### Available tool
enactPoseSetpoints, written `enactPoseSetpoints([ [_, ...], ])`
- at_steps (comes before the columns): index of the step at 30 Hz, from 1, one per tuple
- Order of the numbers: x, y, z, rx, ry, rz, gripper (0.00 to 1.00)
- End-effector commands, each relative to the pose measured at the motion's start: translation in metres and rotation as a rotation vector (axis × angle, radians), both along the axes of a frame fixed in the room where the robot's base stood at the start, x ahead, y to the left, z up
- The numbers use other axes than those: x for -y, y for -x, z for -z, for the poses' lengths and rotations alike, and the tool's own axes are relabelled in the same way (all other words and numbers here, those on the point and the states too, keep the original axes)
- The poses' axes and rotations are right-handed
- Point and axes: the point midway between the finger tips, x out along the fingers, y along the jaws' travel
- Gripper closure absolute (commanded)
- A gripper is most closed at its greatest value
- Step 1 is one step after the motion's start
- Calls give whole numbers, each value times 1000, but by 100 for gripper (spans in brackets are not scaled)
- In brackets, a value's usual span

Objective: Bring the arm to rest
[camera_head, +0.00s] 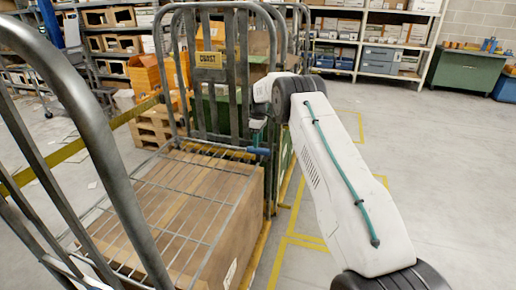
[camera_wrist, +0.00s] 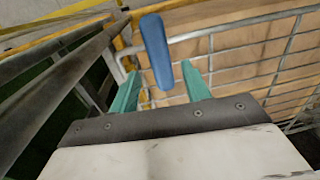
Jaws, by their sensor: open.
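My arm (camera_head: 345,185), white with a teal cable, reaches from the lower right toward the cart in the head view. In the wrist view my gripper (camera_wrist: 159,70) shows two teal fingers spread apart, with nothing clamped between them. A blue handle (camera_wrist: 156,52) on the wire cart appears between the fingertips, with a gap on each side. I cannot tell its depth relative to the tips. The same blue handle shows at the cart's edge in the head view (camera_head: 258,151). My fingers are mostly hidden there.
The wire cage cart (camera_head: 130,190) holds a large cardboard box (camera_head: 205,215) under its mesh panel. Its metal posts stand close to my arm. Pallets (camera_head: 152,128) and stocked shelves (camera_head: 395,25) are behind. A green cabinet (camera_head: 465,72) stands back right. The floor right is open.

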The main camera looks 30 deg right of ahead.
Motion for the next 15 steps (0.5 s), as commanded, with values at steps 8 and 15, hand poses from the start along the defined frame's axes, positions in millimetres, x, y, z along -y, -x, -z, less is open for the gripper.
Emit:
enactPoseSetpoints([
  [8, 1, 0, -7, 0, 0, 0, 53],
  [15, 1, 0, -7, 0, 0, 0, 53],
])
